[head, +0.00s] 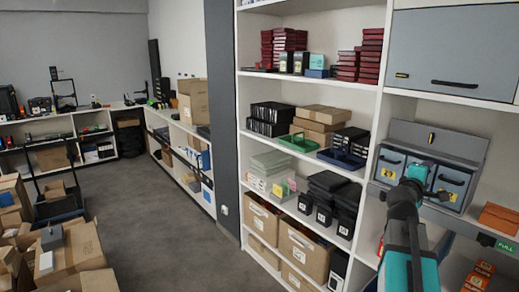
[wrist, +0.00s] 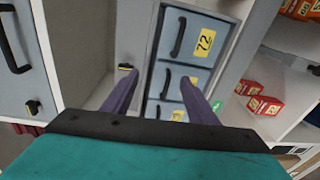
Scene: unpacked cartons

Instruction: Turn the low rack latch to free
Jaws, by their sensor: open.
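A grey rack unit (head: 447,140) with several small drawers stands on a shelf at the right of the head view. A small black and yellow latch (head: 431,138) sits on its upright panel above the drawers. It also appears in the wrist view (wrist: 125,67), beside the left fingertip and not between the fingers. My gripper (wrist: 160,76) is open, its purple fingers pointing at the drawer fronts, with nothing seen between them but drawers behind. In the head view, my gripper (head: 417,172) hides part of the drawers. I cannot tell whether it touches anything.
A grey cabinet (head: 455,50) with a black handle is above; another black and yellow piece (wrist: 33,106) is on it. Orange-red boxes (wrist: 263,97) lie right of the rack in the wrist view. A green FULL label (head: 505,246) marks the shelf edge. Open floor (head: 165,240) lies left.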

